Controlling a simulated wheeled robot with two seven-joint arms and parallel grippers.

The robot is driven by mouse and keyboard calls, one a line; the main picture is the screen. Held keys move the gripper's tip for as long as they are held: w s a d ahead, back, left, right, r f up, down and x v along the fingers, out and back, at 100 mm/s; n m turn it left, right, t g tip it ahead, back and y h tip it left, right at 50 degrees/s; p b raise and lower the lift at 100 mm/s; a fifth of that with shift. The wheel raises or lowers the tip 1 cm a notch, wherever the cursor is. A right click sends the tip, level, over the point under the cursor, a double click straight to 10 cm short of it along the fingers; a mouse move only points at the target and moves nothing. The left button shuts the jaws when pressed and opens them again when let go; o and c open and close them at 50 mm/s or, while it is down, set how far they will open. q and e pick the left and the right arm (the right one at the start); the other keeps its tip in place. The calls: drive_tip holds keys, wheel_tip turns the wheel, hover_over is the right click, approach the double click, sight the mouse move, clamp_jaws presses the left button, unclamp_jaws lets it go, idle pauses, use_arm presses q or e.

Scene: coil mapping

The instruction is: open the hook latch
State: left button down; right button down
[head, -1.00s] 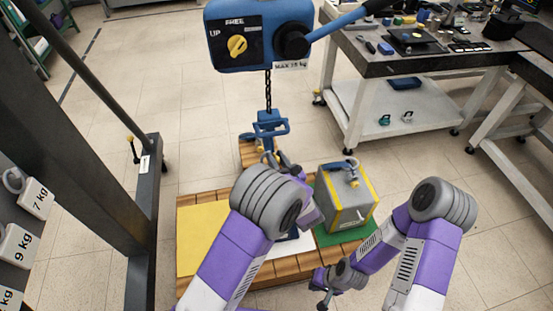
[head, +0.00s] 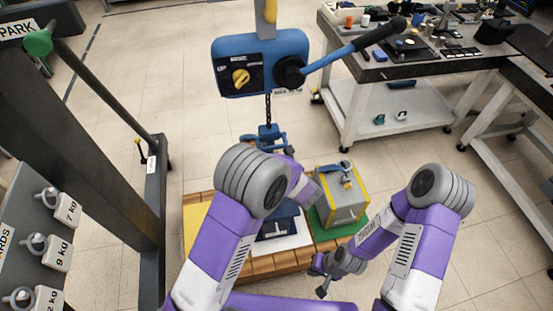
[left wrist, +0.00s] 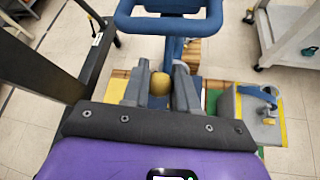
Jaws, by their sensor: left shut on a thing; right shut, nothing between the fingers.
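A blue hook block (head: 266,138) hangs on a chain below the blue hoist box (head: 262,64). My left arm covers its lower part in the head view. In the left wrist view, the blue frame of the hook block (left wrist: 172,24) is large at the top. A yellow tab (left wrist: 160,84) sits between the grey fingers of my left gripper (left wrist: 158,88), which is shut on it. The hook's mouth and latch cannot be seen clearly. My right gripper (head: 323,290) is shut and empty, low in front of the crate.
A grey crate with yellow edges (head: 341,200) and a shackle on top stands on a green mat (head: 352,226) at the right of the wooden platform (head: 262,268). Labelled weights (head: 52,252) hang at left. A cluttered workbench (head: 385,68) stands behind right.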

use_arm(q)
drive_tip(key=shift+w+a+r, duration=0.1)
drive_tip(key=shift+a+r, duration=0.05)
drive_tip(key=shift+r, duration=0.5)
drive_tip(key=c, duration=1)
unclamp_jaws()
drive_tip(key=shift+o, duration=0.3)
drive_tip(key=shift+f, duration=0.1)
drive_tip(key=shift+s+d, duration=0.2)
drive_tip(key=p+v, duration=0.1)
drive_tip(key=v, duration=0.6)
